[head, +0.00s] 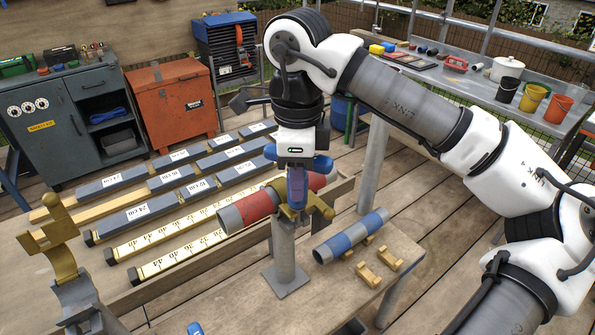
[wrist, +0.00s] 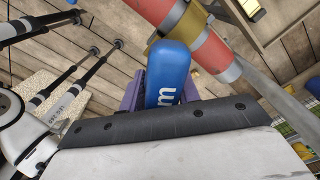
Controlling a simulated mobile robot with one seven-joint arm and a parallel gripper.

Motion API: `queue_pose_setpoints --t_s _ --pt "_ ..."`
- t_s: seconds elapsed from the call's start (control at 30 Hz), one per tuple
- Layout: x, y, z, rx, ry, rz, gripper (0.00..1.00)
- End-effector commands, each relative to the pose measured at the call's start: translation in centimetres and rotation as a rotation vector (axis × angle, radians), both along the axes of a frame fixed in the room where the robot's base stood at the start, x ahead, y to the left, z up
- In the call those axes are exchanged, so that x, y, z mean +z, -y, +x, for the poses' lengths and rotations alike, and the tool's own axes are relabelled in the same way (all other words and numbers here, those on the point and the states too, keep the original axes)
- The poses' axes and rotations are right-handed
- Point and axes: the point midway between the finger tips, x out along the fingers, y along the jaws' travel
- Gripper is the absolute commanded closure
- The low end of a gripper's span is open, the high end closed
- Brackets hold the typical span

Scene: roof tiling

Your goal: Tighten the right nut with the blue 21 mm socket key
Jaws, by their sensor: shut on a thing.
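My gripper (head: 297,190) points down over the middle of the bench, its purple fingers shut on the blue socket key. In the wrist view the key's rounded blue handle (wrist: 168,72) sits between the fingers, with a white "m" legible. In the head view blue handle parts (head: 322,163) stick out beside the gripper. Just below is a brass clamp (head: 322,207) around a red and grey pipe (head: 250,208) on a grey post; the clamp also shows in the wrist view (wrist: 180,28). The right nut and the key's socket end are hidden, so I cannot tell whether they touch.
Another brass clamp (head: 60,240) stands at the left. Grey labelled blocks (head: 140,212) and yellow rulers (head: 175,250) lie behind the post.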

Motion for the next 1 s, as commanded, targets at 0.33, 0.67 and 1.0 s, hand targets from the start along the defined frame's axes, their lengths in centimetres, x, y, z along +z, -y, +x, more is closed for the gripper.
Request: queue_pose_setpoints --t_s 0.33,0.67,1.0 --pt "-0.24 0.06 -0.01 -0.384 0.002 -0.003 1.0" --pt "-0.6 0.04 0.01 -0.67 0.002 -0.001 1.0" --pt "-0.65 0.04 0.03 -0.955 0.002 0.001 1.0"
